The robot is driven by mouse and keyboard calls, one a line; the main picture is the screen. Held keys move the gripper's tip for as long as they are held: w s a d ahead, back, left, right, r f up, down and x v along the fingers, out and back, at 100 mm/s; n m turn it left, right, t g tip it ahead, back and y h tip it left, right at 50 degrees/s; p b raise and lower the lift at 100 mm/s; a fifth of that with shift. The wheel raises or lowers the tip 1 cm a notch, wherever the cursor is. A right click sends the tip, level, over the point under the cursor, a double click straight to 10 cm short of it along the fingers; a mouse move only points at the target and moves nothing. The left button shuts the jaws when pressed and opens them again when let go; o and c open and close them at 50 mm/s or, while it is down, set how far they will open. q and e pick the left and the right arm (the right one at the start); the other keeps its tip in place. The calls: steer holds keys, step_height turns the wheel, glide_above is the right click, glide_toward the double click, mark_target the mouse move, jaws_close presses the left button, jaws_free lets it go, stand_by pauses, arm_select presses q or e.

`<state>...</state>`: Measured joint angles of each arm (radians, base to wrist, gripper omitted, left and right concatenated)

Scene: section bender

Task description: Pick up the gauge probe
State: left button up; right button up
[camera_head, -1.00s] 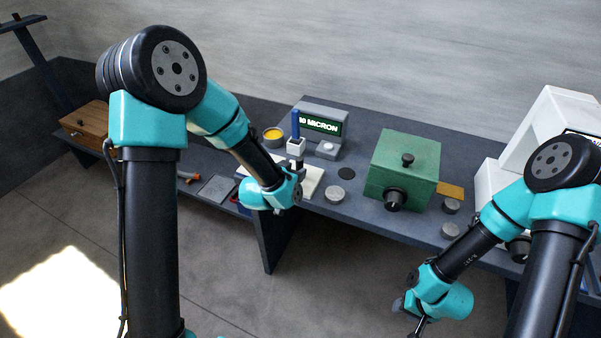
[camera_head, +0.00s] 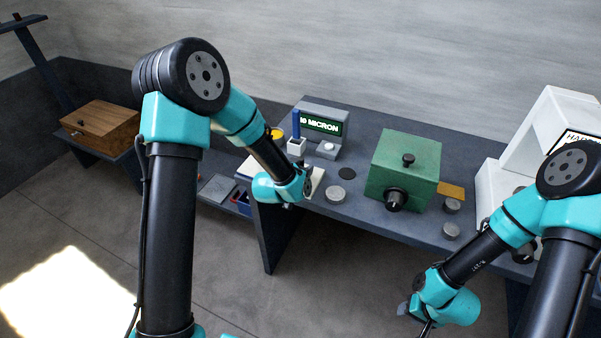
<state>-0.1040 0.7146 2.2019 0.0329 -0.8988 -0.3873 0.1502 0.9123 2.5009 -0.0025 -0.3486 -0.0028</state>
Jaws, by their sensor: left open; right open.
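The gauge probe looks to be the slim blue stick (camera_head: 296,124) standing upright in a small white holder (camera_head: 296,147). It is just left of a grey gauge box (camera_head: 325,118) with a lit green display reading "MICRON". My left gripper (camera_head: 306,186) is in front of and below the probe, apart from it, near the front edge of the bench. Its fingers are mostly hidden by the teal wrist. My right gripper (camera_head: 404,308) hangs low at the lower right, in front of the bench and far from the probe. Both grippers are open and hold nothing that I can see.
The grey bench (camera_head: 370,218) carries a green box (camera_head: 403,170) with black knobs and several small grey discs. A yellow dish (camera_head: 277,133) is close behind my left arm. A white machine (camera_head: 545,135) stands at right. A wooden box (camera_head: 101,124) is at far left.

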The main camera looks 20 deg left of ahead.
arm_select(q)
jaws_close()
stand_by(0.3)
steer(key=shift+r, duration=0.1)
